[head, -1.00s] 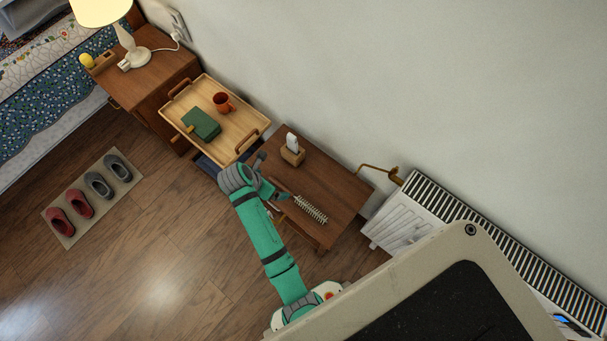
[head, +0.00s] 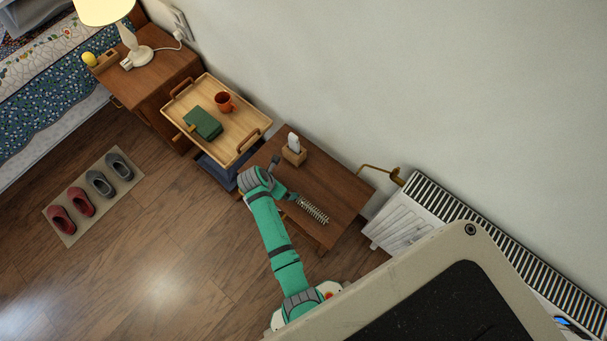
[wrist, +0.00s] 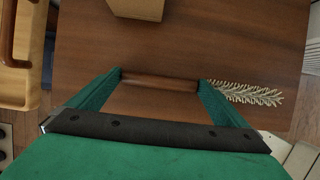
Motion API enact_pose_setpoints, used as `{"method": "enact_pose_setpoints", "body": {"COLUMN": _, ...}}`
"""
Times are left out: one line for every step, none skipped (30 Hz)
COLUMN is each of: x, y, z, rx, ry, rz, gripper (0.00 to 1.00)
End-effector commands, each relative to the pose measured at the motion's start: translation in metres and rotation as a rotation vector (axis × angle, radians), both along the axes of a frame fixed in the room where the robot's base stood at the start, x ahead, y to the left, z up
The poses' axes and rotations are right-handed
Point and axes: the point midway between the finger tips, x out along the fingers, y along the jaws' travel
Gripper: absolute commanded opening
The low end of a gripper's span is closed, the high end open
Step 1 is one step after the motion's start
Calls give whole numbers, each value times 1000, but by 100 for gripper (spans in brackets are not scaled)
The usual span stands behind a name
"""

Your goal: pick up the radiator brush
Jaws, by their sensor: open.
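The radiator brush lies on the small wooden table. Its pale bristled end (head: 313,211) points to the lower right, and its handle is mostly hidden by my arm in the head view. In the wrist view the brown wooden handle (wrist: 160,79) runs crosswise from one finger to the other, and the bristles (wrist: 245,94) show beyond the right finger. My gripper (head: 292,196) is over the handle beside the bristles. In the wrist view my gripper (wrist: 160,84) is open, its green fingers spread, with nothing clamped. I cannot tell whether the fingers touch the handle.
A wooden block holder with a white item (head: 293,150) stands near the table's back edge (head: 335,184). A tray (head: 242,118) with a red mug (head: 224,102) and green book (head: 203,123) is to the left. A white radiator (head: 400,220) stands right.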

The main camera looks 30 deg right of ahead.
Motion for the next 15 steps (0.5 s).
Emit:
{"method": "enact_pose_setpoints", "body": {"x": 0, "y": 1, "z": 0, "rx": 0, "ry": -1, "rz": 1, "gripper": 98}}
{"method": "enact_pose_setpoints", "body": {"x": 0, "y": 1, "z": 0, "rx": 0, "ry": -1, "rz": 1, "gripper": 98}}
{"method": "enact_pose_setpoints", "body": {"x": 0, "y": 1, "z": 0, "rx": 0, "ry": 0, "rz": 2, "gripper": 96}}
{"method": "enact_pose_setpoints", "body": {"x": 0, "y": 1, "z": 0, "rx": 0, "ry": 0, "rz": 2, "gripper": 88}}
{"method": "enact_pose_setpoints", "body": {"x": 0, "y": 1, "z": 0, "rx": 0, "ry": 0, "rz": 2, "gripper": 81}}
{"method": "enact_pose_setpoints", "body": {"x": 0, "y": 2, "z": 0, "rx": 0, "ry": 0, "rz": 3, "gripper": 72}}
{"method": "enact_pose_setpoints", "body": {"x": 0, "y": 2, "z": 0, "rx": 0, "ry": 0, "rz": 3, "gripper": 64}}
{"method": "enact_pose_setpoints", "body": {"x": 0, "y": 2, "z": 0, "rx": 0, "ry": 0, "rz": 3, "gripper": 57}}
{"method": "enact_pose_setpoints", "body": {"x": 0, "y": 2, "z": 0, "rx": 0, "ry": -1, "rz": 4, "gripper": 57}}
{"method": "enact_pose_setpoints", "body": {"x": 0, "y": 2, "z": 0, "rx": 0, "ry": -1, "rz": 4, "gripper": 57}}
{"method": "enact_pose_setpoints", "body": {"x": 0, "y": 2, "z": 0, "rx": 0, "ry": -1, "rz": 4, "gripper": 57}}
{"method": "enact_pose_setpoints", "body": {"x": 0, "y": 2, "z": 0, "rx": 0, "ry": -1, "rz": 4, "gripper": 57}}
{"method": "enact_pose_setpoints", "body": {"x": 0, "y": 2, "z": 0, "rx": 0, "ry": -1, "rz": 4, "gripper": 57}}
{"method": "enact_pose_setpoints", "body": {"x": 0, "y": 2, "z": 1, "rx": 0, "ry": -1, "rz": 4, "gripper": 57}}
{"method": "enact_pose_setpoints", "body": {"x": 1, "y": 2, "z": 1, "rx": 0, "ry": -1, "rz": 4, "gripper": 57}}
